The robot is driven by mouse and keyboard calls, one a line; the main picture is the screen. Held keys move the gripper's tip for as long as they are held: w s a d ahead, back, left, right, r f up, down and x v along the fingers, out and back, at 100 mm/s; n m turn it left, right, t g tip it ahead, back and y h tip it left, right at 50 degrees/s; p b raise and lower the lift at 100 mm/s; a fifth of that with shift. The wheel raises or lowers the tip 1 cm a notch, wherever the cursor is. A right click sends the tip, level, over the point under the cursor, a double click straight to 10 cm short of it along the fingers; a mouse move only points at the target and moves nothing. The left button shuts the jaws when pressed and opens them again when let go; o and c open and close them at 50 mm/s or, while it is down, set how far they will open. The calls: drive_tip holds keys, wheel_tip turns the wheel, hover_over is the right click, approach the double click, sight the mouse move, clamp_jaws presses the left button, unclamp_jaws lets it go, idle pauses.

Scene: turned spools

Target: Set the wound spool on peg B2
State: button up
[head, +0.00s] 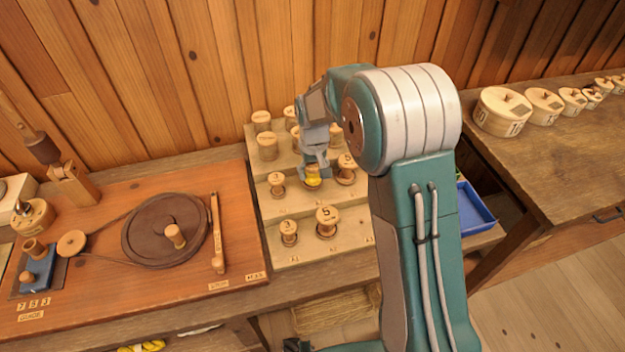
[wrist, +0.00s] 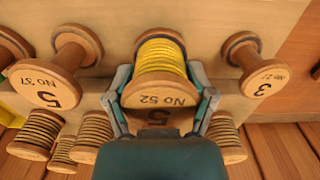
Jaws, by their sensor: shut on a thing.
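The wound spool (wrist: 160,62) carries yellow thread, and its pale end face reads "No 52". My gripper (wrist: 160,78) is shut on it, one finger at each side. In the head view the yellow spool (head: 313,182) sits under my gripper (head: 314,172), in the middle row of the stepped peg rack (head: 262,212). It lies between two bare spools, one marked 3 (wrist: 265,78) and one marked 5 (wrist: 48,85). Its far end is close to the rack face; I cannot tell whether a peg is inside it. Peg B2 itself is not visible.
Front-row spools (head: 289,232) (head: 327,220) stand below. Striped wound spools (wrist: 92,135) are close to my gripper. A board with a dark wheel (head: 160,228) lies left. A blue tray (head: 474,208) and a side bench with round boxes (head: 503,110) are right.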

drive_tip(key=shift+f, duration=0.1)
drive_tip(key=shift+f, duration=0.15)
drive_tip(key=shift+f, duration=0.5)
idle(1.4)
drive_tip(key=o, duration=1)
drive_tip(key=shift+r, duration=5.5)
